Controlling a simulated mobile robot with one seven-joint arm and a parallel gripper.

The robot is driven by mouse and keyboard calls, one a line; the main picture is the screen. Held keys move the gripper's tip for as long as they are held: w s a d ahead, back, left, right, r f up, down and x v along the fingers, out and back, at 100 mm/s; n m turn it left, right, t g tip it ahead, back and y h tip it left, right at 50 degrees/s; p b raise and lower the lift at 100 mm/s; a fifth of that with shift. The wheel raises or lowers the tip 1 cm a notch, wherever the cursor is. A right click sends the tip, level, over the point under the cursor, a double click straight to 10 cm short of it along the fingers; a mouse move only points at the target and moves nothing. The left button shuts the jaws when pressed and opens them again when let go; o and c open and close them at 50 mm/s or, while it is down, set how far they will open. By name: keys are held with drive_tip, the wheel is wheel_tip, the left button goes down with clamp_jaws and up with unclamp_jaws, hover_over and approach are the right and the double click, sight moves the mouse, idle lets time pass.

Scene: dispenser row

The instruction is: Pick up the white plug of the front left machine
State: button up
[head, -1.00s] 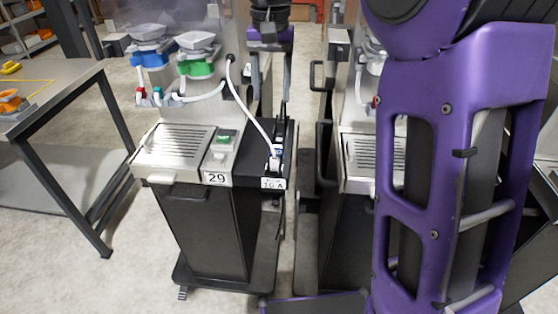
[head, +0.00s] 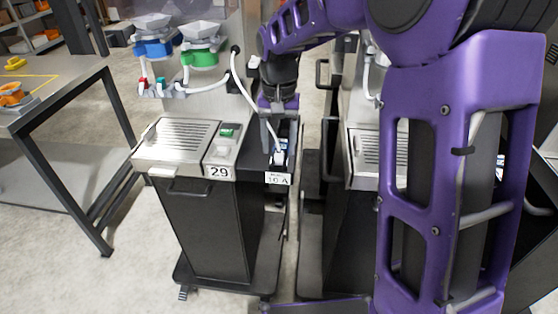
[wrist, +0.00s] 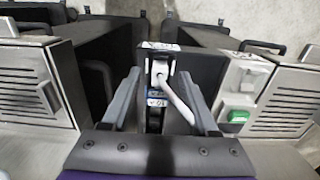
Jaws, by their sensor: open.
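The white plug (head: 279,158) sits upright at the front of the black side unit of the machine labelled 29 (head: 210,148), above a "10 A" label. Its white cable (head: 240,85) arcs up to the machine's back panel. My gripper (head: 278,146) is open, pointing down over the black unit at the plug. In the wrist view, the plug (wrist: 159,70) shows between the tips of the two grey fingers (wrist: 158,76), with a gap on each side. The cable (wrist: 180,98) bends back between the fingers, close to the right one. I cannot tell whether the fingertips reach down to the plug's height.
A second machine (head: 375,150) stands close on the right, partly hidden by my arm. A table (head: 60,85) with orange parts is at the left. Blue (head: 153,48) and green (head: 200,58) dispensers sit on the machine's back. Floor is free in front.

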sight(279, 152)
drive_tip(key=shift+f, duration=0.65)
clamp_jaws()
wheel_tip(279, 152, up, 10)
drive_tip(key=p, duration=0.2)
idle(0.3)
drive_tip(key=shift+r+p, duration=1)
drive_tip(key=shift+r, duration=0.15)
idle(0.7)
